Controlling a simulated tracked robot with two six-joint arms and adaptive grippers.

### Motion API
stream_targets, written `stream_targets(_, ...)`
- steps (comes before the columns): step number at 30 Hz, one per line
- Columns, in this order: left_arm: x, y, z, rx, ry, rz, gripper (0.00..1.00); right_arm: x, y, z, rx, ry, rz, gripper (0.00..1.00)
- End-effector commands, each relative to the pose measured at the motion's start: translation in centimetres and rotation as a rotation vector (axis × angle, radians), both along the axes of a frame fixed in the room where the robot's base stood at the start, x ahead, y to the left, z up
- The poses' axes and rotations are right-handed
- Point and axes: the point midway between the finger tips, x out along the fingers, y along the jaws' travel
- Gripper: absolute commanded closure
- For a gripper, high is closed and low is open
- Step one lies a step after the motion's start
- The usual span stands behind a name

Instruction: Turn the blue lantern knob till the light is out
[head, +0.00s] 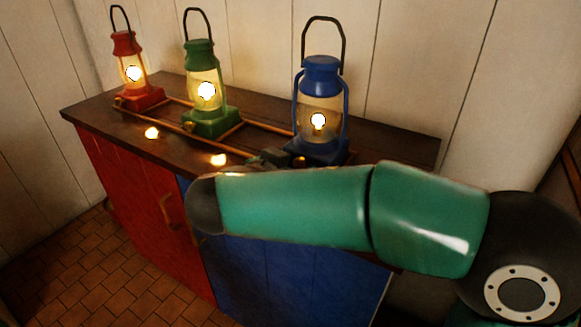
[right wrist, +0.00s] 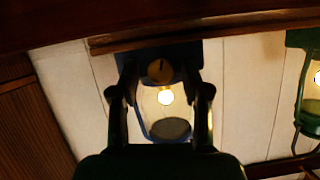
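The blue lantern (head: 321,100) stands at the right end of the cabinet top, and its bulb glows. In the right wrist view the blue lantern (right wrist: 165,125) appears upside down, lit, with its round brass knob (right wrist: 160,70) on the base. My right gripper (right wrist: 160,78) is open, with one finger on each side of the knob and gaps showing. In the head view the right gripper (head: 272,157) is at the front of the lantern base, partly hidden behind my green arm. My left gripper is in neither view.
A green lantern (head: 203,90) and a red lantern (head: 128,72), both lit, stand to the left on the dark wooden cabinet top (head: 160,92). Thin wooden rails (head: 262,127) run along the top. A plank wall (head: 260,35) is close behind.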

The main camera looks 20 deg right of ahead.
Motion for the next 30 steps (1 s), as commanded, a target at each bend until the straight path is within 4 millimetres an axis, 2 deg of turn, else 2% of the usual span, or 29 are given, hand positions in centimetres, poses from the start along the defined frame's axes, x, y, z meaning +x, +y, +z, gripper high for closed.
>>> stream_targets(1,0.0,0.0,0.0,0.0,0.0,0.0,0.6,0.0,-0.1,0.0,0.0,0.0,-0.002,0.66)
stream_targets(7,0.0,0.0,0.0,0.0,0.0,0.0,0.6,-0.1,-0.2,0.0,0.0,0.001,-0.004,1.0)
stream_targets(14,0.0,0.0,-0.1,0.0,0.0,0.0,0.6,0.0,-0.1,-0.1,-0.027,0.035,-0.005,1.0)
stream_targets(24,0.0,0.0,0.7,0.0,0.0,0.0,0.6,0.2,0.0,0.1,-0.257,0.331,-0.006,1.0)
stream_targets(30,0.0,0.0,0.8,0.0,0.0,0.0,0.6,0.2,0.0,-0.1,-0.308,0.396,-0.004,1.0)
